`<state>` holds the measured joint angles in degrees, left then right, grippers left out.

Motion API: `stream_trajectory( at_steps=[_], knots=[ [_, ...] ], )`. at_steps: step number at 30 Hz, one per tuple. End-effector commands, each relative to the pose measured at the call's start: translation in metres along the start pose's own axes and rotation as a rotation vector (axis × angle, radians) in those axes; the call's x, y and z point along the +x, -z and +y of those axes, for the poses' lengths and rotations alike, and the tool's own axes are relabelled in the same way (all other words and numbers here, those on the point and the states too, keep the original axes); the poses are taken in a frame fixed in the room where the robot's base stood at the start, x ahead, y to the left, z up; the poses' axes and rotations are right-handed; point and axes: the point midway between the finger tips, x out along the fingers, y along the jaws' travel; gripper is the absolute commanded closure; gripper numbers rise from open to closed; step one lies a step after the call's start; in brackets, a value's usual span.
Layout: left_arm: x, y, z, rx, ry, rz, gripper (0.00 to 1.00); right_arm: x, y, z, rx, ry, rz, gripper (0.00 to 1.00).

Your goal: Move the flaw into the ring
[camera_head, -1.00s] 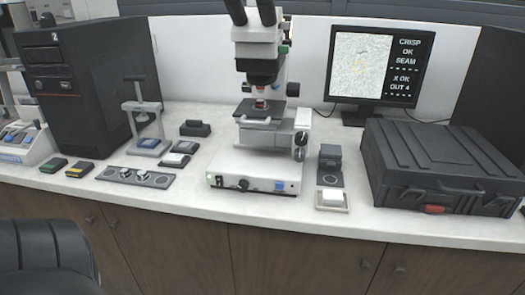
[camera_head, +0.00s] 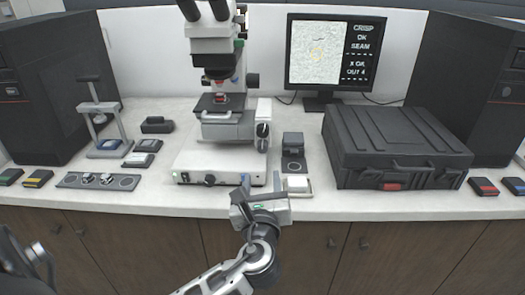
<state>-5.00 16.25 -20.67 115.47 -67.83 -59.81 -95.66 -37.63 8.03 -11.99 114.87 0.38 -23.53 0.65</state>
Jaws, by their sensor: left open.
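My left gripper (camera_head: 261,181) is open and empty, in front of the microscope base's right front corner, apart from the knobs. My right gripper is out of view.
A small dark block on a plate (camera_head: 293,150) and a white-topped tray (camera_head: 298,186) stand right of the microscope. A black case (camera_head: 395,145) fills the right. A small press (camera_head: 103,125) and a slotted plate (camera_head: 98,181) stand left. The bench's front edge (camera_head: 345,207) is bare.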

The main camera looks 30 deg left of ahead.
Motion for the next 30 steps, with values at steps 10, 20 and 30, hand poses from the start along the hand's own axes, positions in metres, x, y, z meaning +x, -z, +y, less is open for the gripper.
stream_trajectory(
  at_steps=[10, 20, 30],
  knots=[
    [0.076, -0.001, 0.000, -0.003, -0.001, 0.000, 0.53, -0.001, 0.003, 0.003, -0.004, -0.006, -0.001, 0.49],
    [0.113, 0.001, 0.001, -0.004, -0.001, 0.003, 0.53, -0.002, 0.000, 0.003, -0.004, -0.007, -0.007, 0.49],
    [0.115, 0.001, 0.000, -0.004, 0.001, 0.003, 0.58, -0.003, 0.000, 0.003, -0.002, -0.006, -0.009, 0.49]
  ],
)
